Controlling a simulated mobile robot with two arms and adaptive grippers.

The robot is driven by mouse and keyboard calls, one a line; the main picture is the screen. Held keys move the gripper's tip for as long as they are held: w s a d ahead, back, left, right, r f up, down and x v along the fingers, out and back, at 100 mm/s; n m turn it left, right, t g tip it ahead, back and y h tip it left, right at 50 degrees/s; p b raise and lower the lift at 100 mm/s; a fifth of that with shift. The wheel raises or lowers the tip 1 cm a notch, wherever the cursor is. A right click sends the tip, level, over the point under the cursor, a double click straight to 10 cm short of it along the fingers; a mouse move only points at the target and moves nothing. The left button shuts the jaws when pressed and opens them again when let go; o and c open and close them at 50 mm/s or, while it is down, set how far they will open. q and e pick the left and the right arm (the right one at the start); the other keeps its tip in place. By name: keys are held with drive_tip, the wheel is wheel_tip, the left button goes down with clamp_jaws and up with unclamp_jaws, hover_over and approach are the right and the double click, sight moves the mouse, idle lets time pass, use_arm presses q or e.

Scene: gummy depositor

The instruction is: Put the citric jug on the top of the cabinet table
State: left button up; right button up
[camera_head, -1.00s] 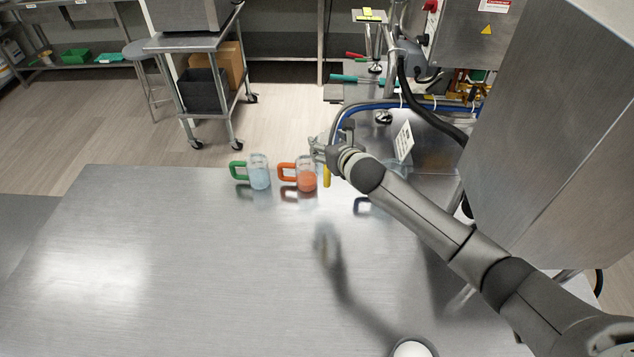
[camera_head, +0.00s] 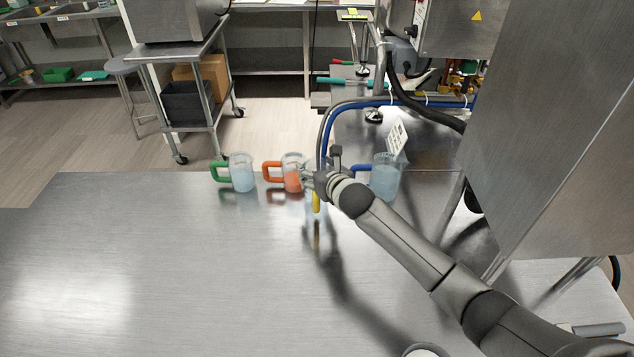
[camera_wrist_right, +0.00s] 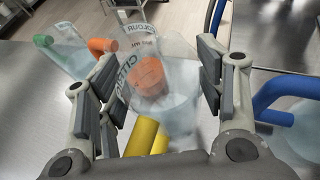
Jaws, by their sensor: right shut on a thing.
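The citric jug (camera_wrist_right: 170,112) is clear, with black lettering and a yellow handle, and sits between my right fingers (camera_wrist_right: 155,100) in the right wrist view. In the head view my right gripper (camera_head: 312,180) is shut on this jug. Its yellow handle (camera_head: 316,201) hangs below the gripper, and the gripper hides most of the jug. The handle's reflection lies apart below it, so the jug seems held above the steel table (camera_head: 150,260). I cannot tell which surface is the cabinet table. My left gripper is not in view.
A green-handled jug (camera_head: 240,173) and an orange-handled jug (camera_head: 292,174) stand left of my gripper at the far table edge. A blue-handled jug (camera_head: 386,180) stands to its right. A large steel machine (camera_head: 545,140) fills the right. The left and middle tabletop is clear.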

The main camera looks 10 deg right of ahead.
wheel_tip(320, 180, down, 3)
drive_tip(key=shift+r+b, duration=0.1)
drive_tip(key=shift+b, duration=0.9)
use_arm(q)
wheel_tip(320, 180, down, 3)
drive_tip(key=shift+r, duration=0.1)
use_arm(e)
drive_tip(key=o, duration=1.4)
drive_tip(key=shift+o, duration=0.2)
drive_tip(key=shift+r, duration=0.15)
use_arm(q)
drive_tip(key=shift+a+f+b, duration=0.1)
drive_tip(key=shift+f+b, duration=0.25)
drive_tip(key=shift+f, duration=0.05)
use_arm(e)
drive_tip(key=v, duration=1.2)
